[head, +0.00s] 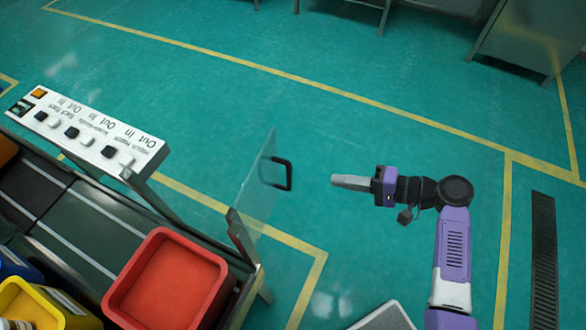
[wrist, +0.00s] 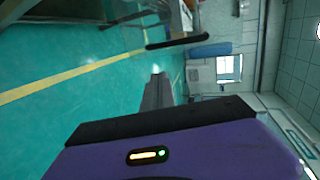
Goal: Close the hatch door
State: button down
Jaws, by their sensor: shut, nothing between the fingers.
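The hatch door is a clear panel (head: 256,186) with a black handle (head: 287,174), at the right end of the machine in the head view. It stands up from the machine's end frame, swung open. In the wrist view a dark bar that looks like the handle (wrist: 190,40) shows ahead, above the fingertips. My gripper (head: 336,181) is shut and empty, to the right of the handle and apart from it, pointing left. The closed fingers also show in the wrist view (wrist: 158,78).
A red bin (head: 170,283) and a yellow bin (head: 38,303) stand by the conveyor (head: 75,232) at lower left. A white control panel (head: 90,130) with buttons is at the left. Green floor (head: 330,130) with yellow lines is clear around my arm. Grey furniture stands at the back.

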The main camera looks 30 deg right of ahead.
aim_at(290, 173)
jog(key=x, duration=0.4)
jog(key=p+x, duration=0.1)
jog(key=x, duration=0.4)
jog(key=r+x, duration=0.1)
jog(key=x, duration=0.4)
jog(key=shift+a, duration=0.15)
